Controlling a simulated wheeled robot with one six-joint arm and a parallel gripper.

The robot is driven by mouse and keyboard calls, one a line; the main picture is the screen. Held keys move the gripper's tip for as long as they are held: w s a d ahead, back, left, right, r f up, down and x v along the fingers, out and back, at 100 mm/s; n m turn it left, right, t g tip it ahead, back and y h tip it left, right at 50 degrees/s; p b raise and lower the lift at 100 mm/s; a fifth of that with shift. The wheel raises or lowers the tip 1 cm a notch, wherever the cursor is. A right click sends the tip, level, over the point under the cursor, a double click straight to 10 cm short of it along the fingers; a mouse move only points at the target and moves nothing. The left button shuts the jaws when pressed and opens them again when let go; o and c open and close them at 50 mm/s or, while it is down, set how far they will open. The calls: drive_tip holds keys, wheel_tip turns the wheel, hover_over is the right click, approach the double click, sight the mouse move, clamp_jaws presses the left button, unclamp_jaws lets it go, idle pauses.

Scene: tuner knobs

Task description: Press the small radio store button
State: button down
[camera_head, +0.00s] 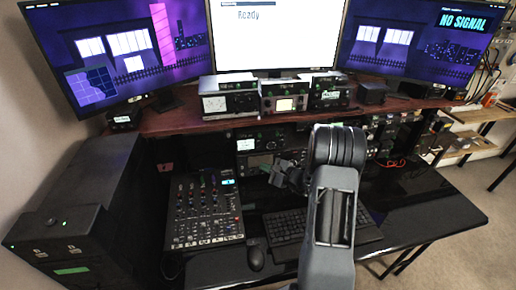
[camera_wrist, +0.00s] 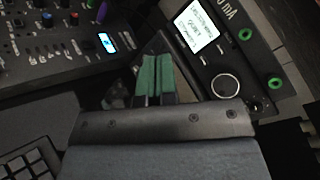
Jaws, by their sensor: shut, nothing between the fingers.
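My gripper (camera_head: 275,175) reaches over the desk toward the lower equipment rack. In the wrist view its green-padded fingers (camera_wrist: 155,76) are shut together with nothing between them. Just right of the fingertips is a radio panel (camera_wrist: 262,52) with a lit screen (camera_wrist: 197,26), a round knob (camera_wrist: 225,87) and small dark buttons near the screen. I cannot read which button is the store button. The fingers hide part of the panel's lower left, and I cannot tell whether they touch it. In the head view, rack units (camera_head: 246,144) stand behind the gripper.
An audio mixer (camera_head: 207,212) lies left of the gripper; it also shows in the wrist view (camera_wrist: 62,45). A keyboard (camera_head: 290,226) and a mouse (camera_head: 255,258) lie in front. Several radios (camera_head: 284,97) stand on the shelf below three monitors. The right side of the desk (camera_head: 430,200) is clear.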

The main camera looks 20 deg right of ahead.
sight(258, 147)
drive_tip(key=shift+w, duration=0.1)
drive_tip(key=w+d+b, duration=0.1)
drive_tip(key=w, duration=0.7)
drive_tip(key=shift+w+d, duration=0.2)
drive_tip(key=shift+d, duration=0.15)
idle(0.6)
drive_tip(key=shift+w+d+b, duration=0.15)
drive_tip(key=shift+w+b, duration=0.45)
drive_tip(key=shift+b, duration=0.25)
idle(1.6)
drive_tip(key=shift+w+r+b, duration=0.2)
drive_tip(key=shift+r+b, duration=0.1)
drive_tip(key=shift+r, duration=0.1)
idle(0.7)
drive_tip(key=shift+s+f+b, duration=0.25)
drive_tip(key=shift+f+b, duration=0.05)
drive_tip(key=shift+b, duration=0.1)
drive_tip(key=shift+s+f, duration=0.1)
drive_tip(key=shift+s, duration=0.1)
